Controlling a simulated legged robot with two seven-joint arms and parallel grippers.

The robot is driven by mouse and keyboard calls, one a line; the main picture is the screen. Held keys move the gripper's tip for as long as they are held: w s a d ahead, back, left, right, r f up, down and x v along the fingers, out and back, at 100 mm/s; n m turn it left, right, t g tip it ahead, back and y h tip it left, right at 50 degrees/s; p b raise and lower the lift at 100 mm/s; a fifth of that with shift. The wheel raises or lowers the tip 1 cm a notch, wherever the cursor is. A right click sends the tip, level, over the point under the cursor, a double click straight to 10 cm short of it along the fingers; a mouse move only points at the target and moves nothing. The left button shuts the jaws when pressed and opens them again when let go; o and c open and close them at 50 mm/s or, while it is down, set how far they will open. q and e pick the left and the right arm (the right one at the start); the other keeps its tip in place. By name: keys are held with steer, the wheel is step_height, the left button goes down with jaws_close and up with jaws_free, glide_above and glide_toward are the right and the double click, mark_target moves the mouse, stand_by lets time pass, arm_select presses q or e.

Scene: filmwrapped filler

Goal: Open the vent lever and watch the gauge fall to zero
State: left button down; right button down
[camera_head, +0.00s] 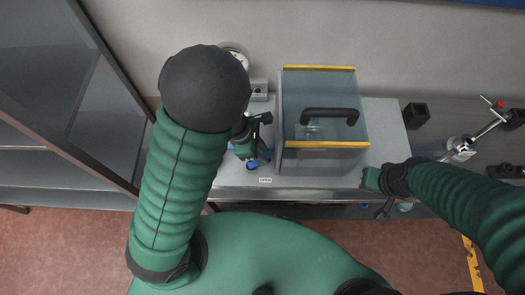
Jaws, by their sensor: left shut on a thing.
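The gauge (236,58) is a round dial on the wall side, mostly hidden behind my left arm; its needle cannot be read. My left gripper (259,154) is at the left of the clear box, shut on a blue part that I take to be the vent lever (252,165). Most of the lever is hidden by the gripper. My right gripper (384,208) hangs at the front edge of the bench, away from the lever; whether its jaws are open is too small to tell.
A clear-lidded box (322,80) with yellow edges and a black handle (330,115) stands on the grey bench (390,125). A small label (265,180) is at the bench front. A black block (416,115) and a clamp with a red knob (499,105) are at right.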

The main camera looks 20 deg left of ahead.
arm_select(q)
steer(key=shift+d, duration=0.1)
steer(key=m, duration=0.1)
steer(key=m+g, duration=0.1)
steer(key=shift+s+d+r+m, duration=0.2)
steer(key=shift+s+m, duration=0.1)
steer(key=shift+m, duration=0.1)
steer(key=shift+s+d+f+m+g+p, duration=0.15)
steer(key=shift+s+m+g+p, duration=0.15)
steer(key=shift+m, duration=0.5)
steer(key=c, duration=1.1)
jaws_free()
steer(key=shift+c, duration=0.2)
steer(key=p+v, duration=0.1)
steer(key=v, duration=1.5)
steer(key=shift+a+r, duration=0.3)
